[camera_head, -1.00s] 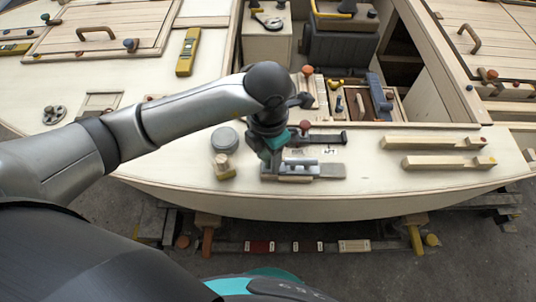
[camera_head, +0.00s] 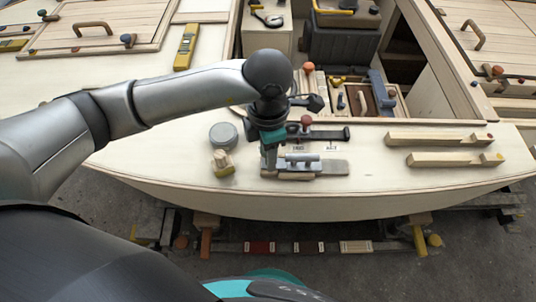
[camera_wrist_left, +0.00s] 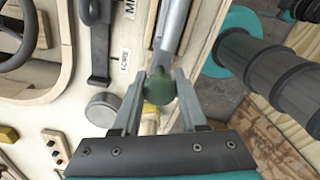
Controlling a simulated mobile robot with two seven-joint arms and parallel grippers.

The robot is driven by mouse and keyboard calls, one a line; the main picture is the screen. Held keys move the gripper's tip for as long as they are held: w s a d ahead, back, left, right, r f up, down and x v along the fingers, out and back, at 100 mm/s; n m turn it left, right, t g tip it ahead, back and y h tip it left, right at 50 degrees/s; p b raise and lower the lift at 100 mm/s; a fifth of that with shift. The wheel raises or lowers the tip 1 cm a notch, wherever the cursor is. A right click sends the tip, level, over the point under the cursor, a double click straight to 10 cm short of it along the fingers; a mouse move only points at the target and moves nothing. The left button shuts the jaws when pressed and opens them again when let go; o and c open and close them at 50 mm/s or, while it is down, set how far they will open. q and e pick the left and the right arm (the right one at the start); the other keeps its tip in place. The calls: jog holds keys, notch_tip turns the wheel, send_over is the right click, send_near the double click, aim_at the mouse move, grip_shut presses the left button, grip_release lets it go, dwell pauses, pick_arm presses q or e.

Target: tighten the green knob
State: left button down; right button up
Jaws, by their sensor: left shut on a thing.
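The green knob (camera_wrist_left: 159,86) shows in the left wrist view at the end of a grey metal bar (camera_wrist_left: 172,35). My left gripper (camera_wrist_left: 160,98) has one finger on each side of the knob and is shut on it. In the head view my left gripper (camera_head: 270,158) points down at the left end of a metal fitting (camera_head: 303,162) on the pale deck. There the knob is hidden by the gripper. My right gripper is in neither view.
A round grey can (camera_head: 223,136) and a small wooden block with a yellow part (camera_head: 222,163) stand left of the gripper. Wooden bars (camera_head: 440,140) lie to the right.

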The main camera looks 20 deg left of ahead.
pick_arm(q)
jog(key=shift+m, duration=0.4)
jog(key=shift+c, duration=2.2)
grip_release()
notch_tip(320, 180, up, 15)
jog(key=p, duration=0.2)
jog(key=shift+r, duration=0.2)
